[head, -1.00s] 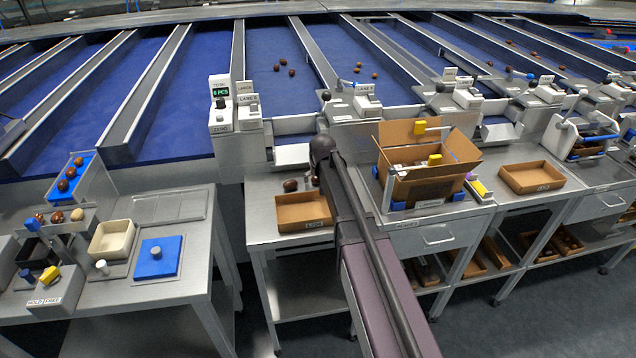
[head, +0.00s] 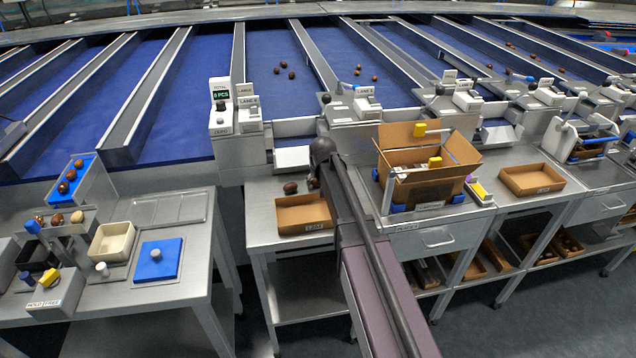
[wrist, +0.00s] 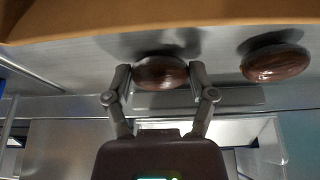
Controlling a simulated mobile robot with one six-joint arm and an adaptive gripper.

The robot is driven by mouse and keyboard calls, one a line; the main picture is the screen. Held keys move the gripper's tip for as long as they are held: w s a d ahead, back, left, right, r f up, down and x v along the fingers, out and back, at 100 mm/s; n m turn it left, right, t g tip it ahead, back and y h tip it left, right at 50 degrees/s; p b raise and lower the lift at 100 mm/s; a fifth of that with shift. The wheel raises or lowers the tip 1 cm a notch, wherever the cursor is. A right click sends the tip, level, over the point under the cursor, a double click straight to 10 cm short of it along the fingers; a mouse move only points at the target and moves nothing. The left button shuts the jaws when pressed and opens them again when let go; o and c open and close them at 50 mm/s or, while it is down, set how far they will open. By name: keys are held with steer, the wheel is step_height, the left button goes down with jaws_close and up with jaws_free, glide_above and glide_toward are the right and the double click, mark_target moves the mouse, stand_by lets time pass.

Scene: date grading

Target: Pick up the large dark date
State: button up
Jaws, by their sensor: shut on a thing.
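A dark brown, glossy date (wrist: 160,72) lies between the two fingertips of my gripper (wrist: 161,80) in the wrist view. A finger presses on each side of it, and it appears at the level of the metal table top. A second, similar date (wrist: 275,63) lies to the right in the wrist view, apart from the gripper. In the head view this second date (head: 290,187) lies on the table behind the cardboard tray (head: 300,222). In the head view my arm hides the gripper, and the held date (head: 313,183) shows only partly beside it.
The tray's edge (wrist: 150,22) crosses the top of the wrist view, close to the dates. An open cardboard box (head: 405,190) stands right of my arm. A scale post (head: 221,125) stands at the back left. An empty tray (head: 532,180) lies farther right.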

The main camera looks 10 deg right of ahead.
steer(key=shift+r, duration=0.15)
step_height(320, 180, up, 10)
steer(key=p, duration=1)
steer(key=shift+f, duration=0.2)
steer(key=shift+s+r, duration=0.1)
stand_by(0.5)
steer(key=shift+s+a+f+b, duration=0.4)
steer(key=shift+s+a, duration=0.45)
steer(key=shift+s, duration=2.3)
steer(key=shift+s+a+f+b, duration=0.35)
steer(key=shift+s+a, duration=0.45)
steer(key=shift+s, duration=2.3)
steer(key=shift+s+a+f+b, duration=0.4)
steer(key=shift+s+a, duration=0.45)
steer(key=shift+s, duration=2.3)
steer(key=shift+f, duration=0.15)
